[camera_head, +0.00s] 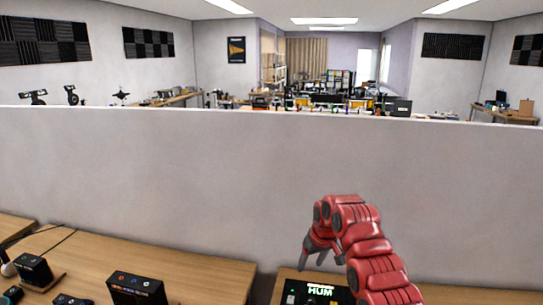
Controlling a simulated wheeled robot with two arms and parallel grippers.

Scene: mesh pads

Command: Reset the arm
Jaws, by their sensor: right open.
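My right arm comes in red from the lower right and bends downward at the wrist. Its dark gripper (321,262) is open and points down above a wooden desk. No object shows between its fingers. Below it is a black device (298,291) with white "HUM" lettering, partly covered by the arm and cut by the lower picture edge. I cannot tell the exact gap between the fingertips and the device. My left gripper is not in view.
A grey partition (150,160) stands behind the desks. The left desk (200,270) holds black boxes, one (137,288) near its middle and another (34,269) at the left. A narrow gap separates it from the right desk (470,296), whose right part looks bare.

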